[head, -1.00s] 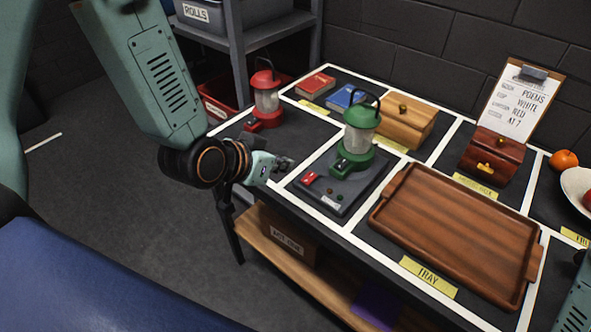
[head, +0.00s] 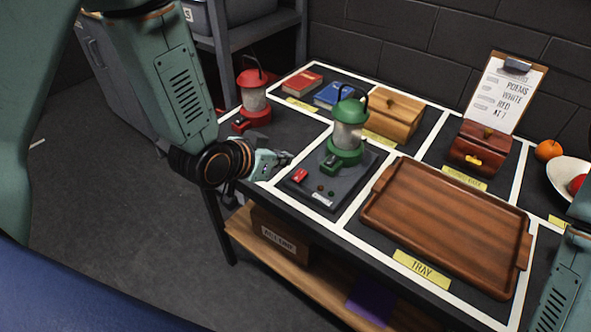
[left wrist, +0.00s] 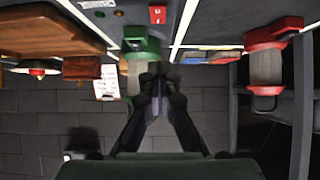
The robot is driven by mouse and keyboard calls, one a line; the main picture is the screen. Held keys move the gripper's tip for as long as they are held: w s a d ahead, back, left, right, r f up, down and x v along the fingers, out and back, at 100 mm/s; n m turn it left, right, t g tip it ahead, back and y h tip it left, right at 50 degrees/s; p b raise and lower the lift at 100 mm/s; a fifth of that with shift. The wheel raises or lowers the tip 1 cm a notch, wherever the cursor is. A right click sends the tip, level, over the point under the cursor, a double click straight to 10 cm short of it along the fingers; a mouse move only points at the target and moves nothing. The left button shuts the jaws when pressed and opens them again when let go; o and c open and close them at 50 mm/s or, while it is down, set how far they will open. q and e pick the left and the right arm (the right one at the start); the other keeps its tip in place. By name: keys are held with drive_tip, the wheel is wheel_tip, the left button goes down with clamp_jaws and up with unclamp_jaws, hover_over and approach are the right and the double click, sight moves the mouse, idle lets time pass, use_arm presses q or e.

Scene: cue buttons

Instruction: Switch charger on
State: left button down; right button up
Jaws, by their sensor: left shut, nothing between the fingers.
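The charger is a dark grey slab (head: 352,193) near the table's front left edge. It has a red switch (head: 299,176), small dark indicator dots and a pale label. I cannot tell the switch's position. A green lantern (head: 347,137) stands upright on the slab's back part. My left gripper (head: 286,158) is shut and empty, just behind and left of the switch, apparently apart from it. In the left wrist view, the shut fingertips (left wrist: 155,74) show below the green lantern (left wrist: 139,45) and the red switch (left wrist: 157,14). My right gripper is out of view.
A red lantern (head: 252,95) stands at the table's left end. Red (head: 303,83) and blue (head: 334,95) books and a wooden box (head: 393,118) lie behind. A wooden tray (head: 447,222) is to the right. A clipboard (head: 508,90), small chest (head: 480,148), orange (head: 548,150) and bowl (head: 560,170) stand farther right.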

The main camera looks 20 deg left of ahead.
sight(297, 178)
use_arm(q)
drive_tip(key=x, duration=0.5)
drive_tip(key=shift+w+d+f, duration=0.1)
drive_tip(key=shift+d+f, duration=0.05)
drive_tip(key=shift+d, duration=0.05)
drive_tip(key=f, duration=0.1)
drive_tip(key=f+b, duration=0.1)
drive_tip(key=f, duration=0.1)
drive_tip(key=shift+w, duration=0.2)
drive_tip(key=shift+w+f, duration=0.15)
drive_tip(key=shift+f, duration=0.35)
drive_tip(key=shift+d, duration=0.1)
drive_tip(key=shift+p, duration=0.45)
drive_tip(key=shift+w+f+g, duration=0.1)
drive_tip(key=shift+g, duration=0.2)
drive_tip(key=shift+w, duration=0.15)
